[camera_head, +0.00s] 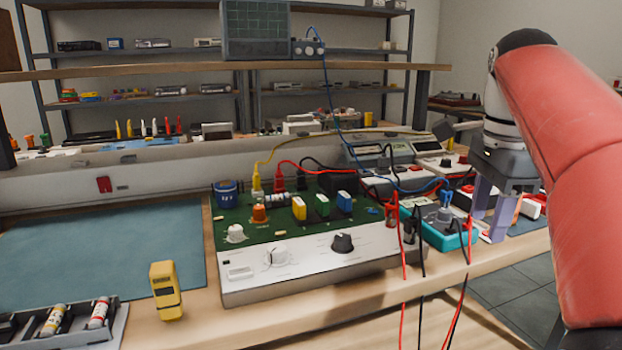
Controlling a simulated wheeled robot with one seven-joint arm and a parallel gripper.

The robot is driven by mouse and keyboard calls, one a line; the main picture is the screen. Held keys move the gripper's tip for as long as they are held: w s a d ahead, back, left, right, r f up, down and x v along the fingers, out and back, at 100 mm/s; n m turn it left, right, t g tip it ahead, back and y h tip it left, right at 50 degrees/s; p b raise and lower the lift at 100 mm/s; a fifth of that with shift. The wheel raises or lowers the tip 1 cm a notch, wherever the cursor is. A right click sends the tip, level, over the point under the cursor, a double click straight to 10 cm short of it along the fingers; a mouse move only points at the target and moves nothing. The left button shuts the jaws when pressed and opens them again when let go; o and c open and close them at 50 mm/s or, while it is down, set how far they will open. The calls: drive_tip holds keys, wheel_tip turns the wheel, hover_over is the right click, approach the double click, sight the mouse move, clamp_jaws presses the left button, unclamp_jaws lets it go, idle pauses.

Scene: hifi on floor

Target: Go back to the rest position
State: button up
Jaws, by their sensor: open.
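My gripper (493,212) is at the right of the head view, at the end of my red and grey arm. Its two pale purple fingers point down and stand apart. I see nothing held between the fingers. Whether a finger touches the meter or the things behind it, I cannot tell. The arm hides the bench's right end.
A green and white circuit board unit (310,258) fills the bench middle. Red and black cables (403,270) hang over the front edge. A yellow device (166,290) stands front left, beside a tray (115,335) of cylinders. A blue-green mat (95,245) lies bare at left.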

drive_tip(key=s+a+f+n+t, duration=0.1)
drive_tip(key=s+a+f+n, duration=0.2)
drive_tip(key=f+n, duration=0.3)
drive_tip(key=s+a+f+n+t, duration=0.2)
drive_tip(key=s+a+f+n, duration=0.2)
drive_tip(key=f, duration=0.5)
drive_tip(key=s+a+f+n+t, duration=0.2)
drive_tip(key=s+a+f+n, duration=0.1)
drive_tip(key=s+f+n, duration=0.3)
drive_tip(key=f+n, duration=0.1)
drive_tip(key=n, duration=0.1)
drive_tip(key=shift+s+a+f+n, duration=0.15)
drive_tip(key=shift+s+f+n, duration=0.1)
drive_tip(key=shift+f+n, duration=0.1)
drive_tip(key=shift+c, duration=0.4)
